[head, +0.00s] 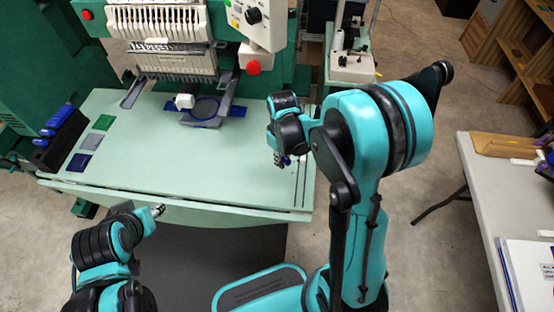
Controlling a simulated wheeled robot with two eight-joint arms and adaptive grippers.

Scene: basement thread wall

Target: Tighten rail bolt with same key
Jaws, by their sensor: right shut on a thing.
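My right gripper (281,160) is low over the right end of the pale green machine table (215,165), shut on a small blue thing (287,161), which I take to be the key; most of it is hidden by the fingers. Just right of it, thin dark rail lines (299,182) run along the table's right edge. The rail bolt cannot be made out at this size. My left gripper (158,210) is near the table's front edge, away from the rail; its fingers are too small to tell open from shut.
An embroidery machine (165,35) stands at the back, with a blue hoop (205,108) under its head. A black holder with blue-topped items (60,135) and several coloured swatches (92,141) are at the table's left. A white table (480,190) stands right. The table's middle is clear.

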